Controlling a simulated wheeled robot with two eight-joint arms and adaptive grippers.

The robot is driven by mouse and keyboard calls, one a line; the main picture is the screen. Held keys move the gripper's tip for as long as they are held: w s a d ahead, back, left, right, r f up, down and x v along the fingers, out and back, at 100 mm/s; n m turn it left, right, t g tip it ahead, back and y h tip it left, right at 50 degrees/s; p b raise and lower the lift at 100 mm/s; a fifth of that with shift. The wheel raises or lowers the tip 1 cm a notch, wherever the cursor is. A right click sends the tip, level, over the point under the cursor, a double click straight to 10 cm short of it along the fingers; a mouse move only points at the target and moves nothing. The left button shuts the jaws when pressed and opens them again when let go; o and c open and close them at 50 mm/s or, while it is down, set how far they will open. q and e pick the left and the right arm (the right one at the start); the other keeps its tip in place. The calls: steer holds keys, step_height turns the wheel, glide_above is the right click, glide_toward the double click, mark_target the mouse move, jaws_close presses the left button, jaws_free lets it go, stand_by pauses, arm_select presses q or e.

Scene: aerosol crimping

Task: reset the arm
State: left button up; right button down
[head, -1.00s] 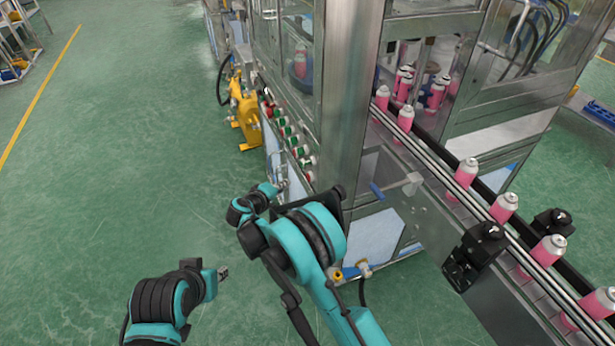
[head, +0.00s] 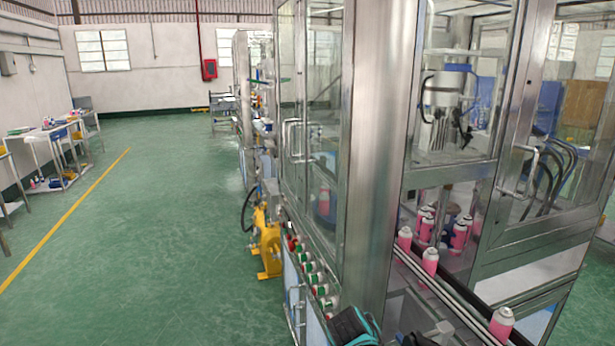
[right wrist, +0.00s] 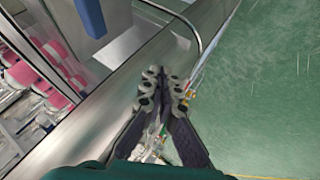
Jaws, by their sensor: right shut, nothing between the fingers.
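My right gripper (right wrist: 162,88) is shut and empty in the right wrist view, with its dark fingers together. It is close to the steel frame of the crimping machine (right wrist: 110,75), with green floor beyond it. In the head view only a teal and black part of my arm (head: 354,326) shows at the bottom edge, and neither gripper is visible there. My left gripper is out of view.
The machine's steel post (head: 370,160) stands in the middle of the head view. Pink cans (head: 430,262) stand on the conveyor to its right. A row of push buttons (head: 312,272) and a yellow unit (head: 267,243) are left of it. Open green floor (head: 150,230) lies further left.

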steer(key=s+d+m+y, duration=0.1)
steer(key=s+m, duration=0.1)
steer(key=s, duration=0.9)
steer(key=s+d+f+m+y, duration=0.1)
steer(key=s+d+m+y, duration=0.1)
steer(key=s, duration=0.9)
steer(key=shift+s+d+f+y, duration=0.15)
steer(key=shift+d+f+y, duration=0.1)
steer(key=shift+f+y, duration=0.05)
